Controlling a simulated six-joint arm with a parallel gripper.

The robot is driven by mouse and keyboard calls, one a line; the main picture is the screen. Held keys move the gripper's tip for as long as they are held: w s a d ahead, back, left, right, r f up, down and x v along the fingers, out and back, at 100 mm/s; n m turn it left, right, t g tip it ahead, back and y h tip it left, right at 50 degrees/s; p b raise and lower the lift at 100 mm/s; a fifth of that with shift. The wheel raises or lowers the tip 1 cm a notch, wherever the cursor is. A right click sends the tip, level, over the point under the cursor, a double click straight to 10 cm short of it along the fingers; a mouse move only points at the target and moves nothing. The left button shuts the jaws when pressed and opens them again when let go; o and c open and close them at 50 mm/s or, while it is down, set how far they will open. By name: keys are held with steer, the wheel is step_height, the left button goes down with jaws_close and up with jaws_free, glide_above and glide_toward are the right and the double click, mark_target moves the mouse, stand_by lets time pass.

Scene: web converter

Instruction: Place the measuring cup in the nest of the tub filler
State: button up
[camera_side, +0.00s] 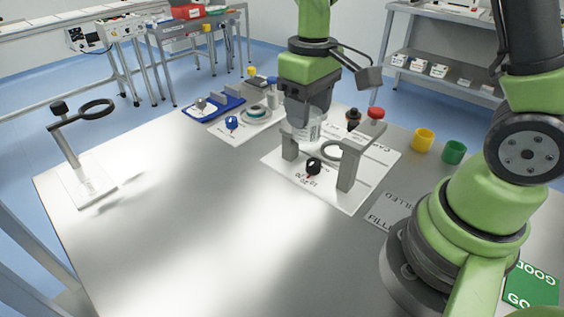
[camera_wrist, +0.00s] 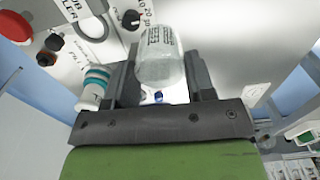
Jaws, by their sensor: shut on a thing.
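The measuring cup (camera_side: 309,131) is clear with dark printed marks. My gripper (camera_side: 308,118) points down and is shut on it. In the wrist view the cup (camera_wrist: 158,55) sits between the two dark fingers of my gripper (camera_wrist: 162,75). The tub filler (camera_side: 273,161) is a white plate with grey posts, a black knob (camera_side: 313,166) and a red button (camera_side: 376,112). The cup is at the filler's back-left post; whether it touches anything there cannot be told. A pale ring (camera_side: 334,150) lies on the filler, right of the cup; I cannot tell whether it is the nest.
A ring stand (camera_side: 86,182) stands at far left. A blue tray (camera_side: 214,107) and a white station with a blue knob (camera_side: 232,123) are behind left. Yellow (camera_side: 423,140) and green (camera_side: 453,152) cups stand right. The table's front middle is clear.

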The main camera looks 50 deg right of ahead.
steer(key=w+d+f+m, duration=0.1)
steer(key=d+f+m, duration=0.25)
steer(key=d, duration=0.45)
steer(key=w+d+f+m, duration=0.1)
steer(key=d+f+m, duration=0.1)
steer(key=d+m, duration=0.35)
steer(key=shift+s+d+f+n, duration=0.1)
steer(key=shift+d+f+n, duration=0.2)
steer(key=shift+f, duration=0.75)
steer(key=shift+d+f+n, duration=0.25)
steer(key=shift+f+n, duration=0.1)
steer(key=shift+f, duration=0.75)
steer(key=shift+s+d+f+n, duration=0.1)
steer(key=shift+d+f+n, duration=0.2)
steer(key=shift+f, duration=0.75)
steer(key=shift+f, duration=0.6)
steer(key=o, duration=0.9)
